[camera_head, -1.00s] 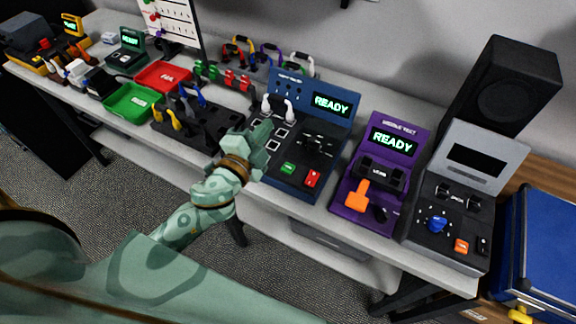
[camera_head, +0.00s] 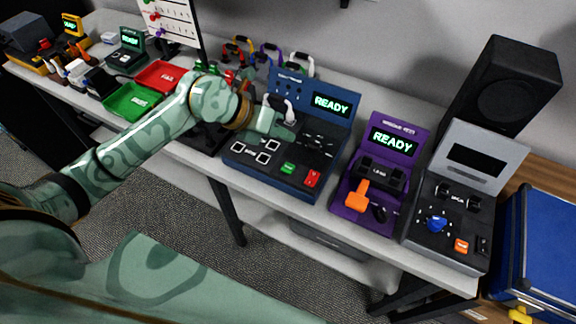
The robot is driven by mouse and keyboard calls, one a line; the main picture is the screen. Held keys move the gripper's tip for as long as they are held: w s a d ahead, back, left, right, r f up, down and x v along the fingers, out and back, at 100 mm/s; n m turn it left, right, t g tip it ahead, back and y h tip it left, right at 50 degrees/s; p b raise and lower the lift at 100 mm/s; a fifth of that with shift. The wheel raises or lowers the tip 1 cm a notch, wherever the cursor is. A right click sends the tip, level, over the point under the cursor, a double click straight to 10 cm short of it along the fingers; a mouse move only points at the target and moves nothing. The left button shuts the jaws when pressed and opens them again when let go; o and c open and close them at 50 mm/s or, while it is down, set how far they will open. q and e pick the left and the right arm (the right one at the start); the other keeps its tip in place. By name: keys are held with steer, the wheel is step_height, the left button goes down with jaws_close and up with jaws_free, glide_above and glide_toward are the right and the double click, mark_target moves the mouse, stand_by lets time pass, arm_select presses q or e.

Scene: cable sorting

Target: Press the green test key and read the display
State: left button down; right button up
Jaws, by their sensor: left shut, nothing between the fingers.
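The blue tester (camera_head: 262,181) stands on the table in the middle of the view. Its green test key (camera_head: 288,168) is low on the front panel, to the left of a red key (camera_head: 312,178). Its display (camera_head: 331,104) reads READY in green. My right gripper is out of view.
A purple tester (camera_head: 365,212), also reading READY, and a grey tester with a dark display (camera_head: 476,160) stand to the right. A black speaker (camera_head: 503,92) is behind them. Red (camera_head: 160,76) and green trays (camera_head: 128,99) lie to the left.

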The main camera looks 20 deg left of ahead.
arm_select(q)
steer(key=b, duration=0.6)
glide_above(283, 169)
step_height(283, 169, down, 7)
steer(key=shift+r, duration=0.1)
steer(key=shift+w+f+b, duration=0.1)
steer(key=shift+f+b, duration=0.45)
steer(key=shift+f, duration=0.45)
stand_by(1.1)
steer(key=shift+f, duration=0.4)
steer(key=shift+f, duration=0.4)
stand_by(0.4)
steer(key=shift+r+p, duration=0.75)
steer(key=shift+r, duration=0.1)
